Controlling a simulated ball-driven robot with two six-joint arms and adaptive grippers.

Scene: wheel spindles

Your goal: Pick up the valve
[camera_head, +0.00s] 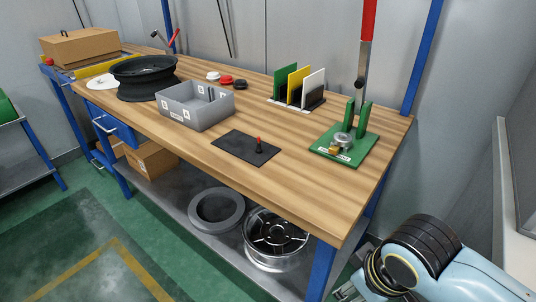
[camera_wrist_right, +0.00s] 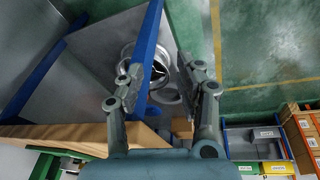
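My left gripper is not in view.
On the wooden bench (camera_head: 205,153) stand a grey bin (camera_head: 197,113), a black tyre (camera_head: 145,82), several small caps, coloured plates in a rack (camera_head: 300,101) and a green fixture (camera_head: 330,152) with a red-handled lever. Bare wood surrounds the mat.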

